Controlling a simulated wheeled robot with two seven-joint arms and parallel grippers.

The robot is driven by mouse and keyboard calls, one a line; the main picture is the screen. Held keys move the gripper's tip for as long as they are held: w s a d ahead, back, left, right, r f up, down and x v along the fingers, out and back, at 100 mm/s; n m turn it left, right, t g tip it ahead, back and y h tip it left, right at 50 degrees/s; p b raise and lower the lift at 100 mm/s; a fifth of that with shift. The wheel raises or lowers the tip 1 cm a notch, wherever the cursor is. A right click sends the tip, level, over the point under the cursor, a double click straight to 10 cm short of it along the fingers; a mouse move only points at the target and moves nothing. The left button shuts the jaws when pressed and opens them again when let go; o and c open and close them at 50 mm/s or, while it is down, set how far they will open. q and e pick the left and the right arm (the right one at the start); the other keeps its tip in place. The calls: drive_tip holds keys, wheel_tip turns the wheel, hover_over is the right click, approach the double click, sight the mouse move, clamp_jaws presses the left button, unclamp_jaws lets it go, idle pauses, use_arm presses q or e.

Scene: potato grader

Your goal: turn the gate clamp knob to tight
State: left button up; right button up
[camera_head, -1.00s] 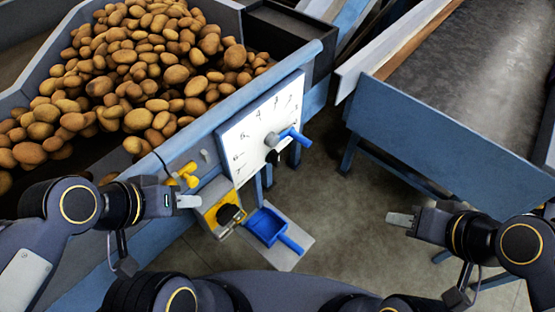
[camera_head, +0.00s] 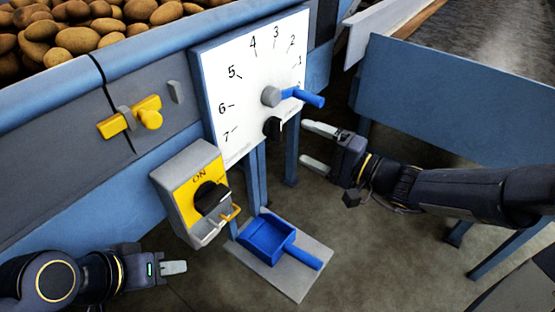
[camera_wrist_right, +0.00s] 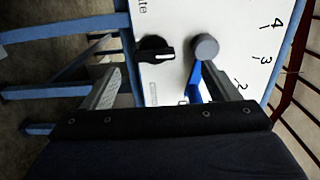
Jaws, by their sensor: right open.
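The black clamp knob (camera_head: 272,128) sits low on the white numbered gate panel (camera_head: 225,75), below the grey hub of the blue lever (camera_head: 308,97). In the right wrist view the knob (camera_wrist_right: 154,50) shows a white pointer mark; its label is too cropped to read. My right gripper (camera_head: 318,146) is open and empty, right of the knob and apart from it. In the wrist view the knob lies beyond and between its fingers (camera_wrist_right: 165,85); the blue lever (camera_wrist_right: 196,82) shows beside the right finger. My left gripper (camera_head: 174,268) is low at the left, away from the panel.
A yellow-and-grey switch box (camera_head: 190,193) marked ON stands left below the panel. A blue scoop (camera_head: 268,238) lies on a grey plate. A yellow latch (camera_head: 130,117) is on the hopper side. A blue conveyor frame (camera_head: 440,110) stands at the right.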

sight(281, 132)
drive_tip(key=shift+t, duration=0.3)
drive_tip(key=x, duration=0.5)
drive_tip(key=f+x, duration=0.1)
drive_tip(key=x, duration=0.2)
drive_tip(key=shift+w+f+b, duration=0.1)
drive_tip(key=shift+w+b, duration=0.25)
drive_tip(key=shift+w, duration=0.1)
drive_tip(key=shift+d, duration=0.1)
drive_tip(key=c, duration=1)
